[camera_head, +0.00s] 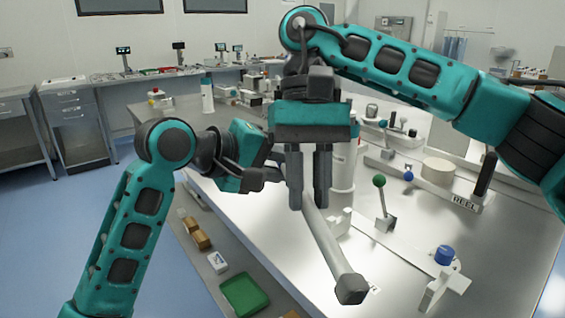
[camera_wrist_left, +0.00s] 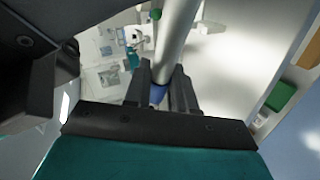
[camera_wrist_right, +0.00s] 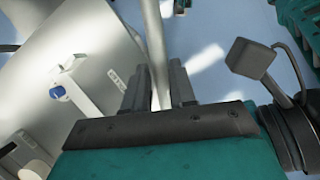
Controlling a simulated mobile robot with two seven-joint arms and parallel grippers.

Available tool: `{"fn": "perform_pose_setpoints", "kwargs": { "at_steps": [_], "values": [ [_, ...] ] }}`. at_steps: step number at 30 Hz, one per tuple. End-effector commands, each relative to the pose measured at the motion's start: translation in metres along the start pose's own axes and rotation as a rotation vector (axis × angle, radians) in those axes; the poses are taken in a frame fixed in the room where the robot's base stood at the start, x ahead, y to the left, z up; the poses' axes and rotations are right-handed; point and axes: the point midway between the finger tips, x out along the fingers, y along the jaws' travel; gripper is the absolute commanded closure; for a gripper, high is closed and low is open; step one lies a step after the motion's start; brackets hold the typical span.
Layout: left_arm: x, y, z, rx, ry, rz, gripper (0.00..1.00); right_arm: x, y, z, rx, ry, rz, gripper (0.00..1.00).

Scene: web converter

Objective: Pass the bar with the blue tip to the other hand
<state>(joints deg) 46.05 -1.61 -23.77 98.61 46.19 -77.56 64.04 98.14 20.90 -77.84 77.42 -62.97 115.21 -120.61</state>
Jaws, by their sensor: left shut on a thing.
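The bar is a long pale grey rod (camera_head: 327,243) that slants down in the head view, with a dark block (camera_head: 351,289) at its lower end. The bar is held above the table.
Below is a metal table (camera_head: 285,255) with a green-knobbed lever (camera_head: 380,182), a blue-capped part (camera_head: 445,255) and a black-handled fixture (camera_head: 485,175) on its right side. A lower front ledge carries a green tray (camera_head: 244,294) and small boxes (camera_head: 217,262). The floor at left is clear.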

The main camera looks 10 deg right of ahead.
Motion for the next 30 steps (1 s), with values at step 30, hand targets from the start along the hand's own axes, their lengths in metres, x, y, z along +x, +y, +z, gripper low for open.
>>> {"fn": "perform_pose_setpoints", "kwargs": {
  "at_steps": [30],
  "values": [
    [-0.001, 0.002, 0.0, 0.001, 0.001, 0.006, 1.0, -0.056, -0.001, 0.0, 0.003, 0.0, 0.003, 0.5]
  ]
}}
